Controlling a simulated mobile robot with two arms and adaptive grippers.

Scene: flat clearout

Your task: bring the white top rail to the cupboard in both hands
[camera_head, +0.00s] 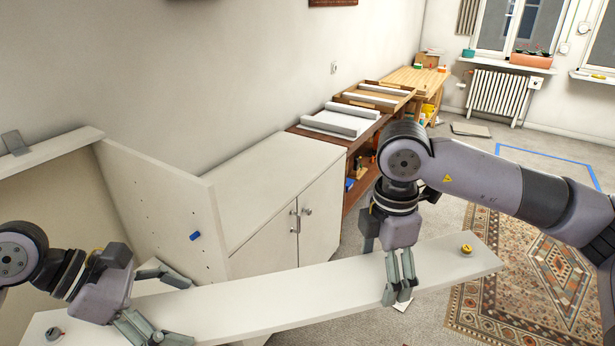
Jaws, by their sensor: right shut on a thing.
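The white top rail (300,296) is a long flat board lying across the lower part of the view, its right end higher in the picture. A yellow-and-black fitting (466,249) sits near its right end and a small grey-and-red one (54,333) near its left end. My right gripper (398,292) points down and is shut on the rail right of its middle. My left gripper (165,302) is at the rail's left part with its fingers spread wide. An open white cupboard carcass (160,205) stands at the left, with a small blue piece on its side panel.
A low white cabinet with two shut doors (280,235) stands beside the carcass. Beyond it are a dark bench with white pieces (340,122) and a wooden workbench (415,80). A patterned rug (540,265) and blue floor tape (545,155) lie at the right.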

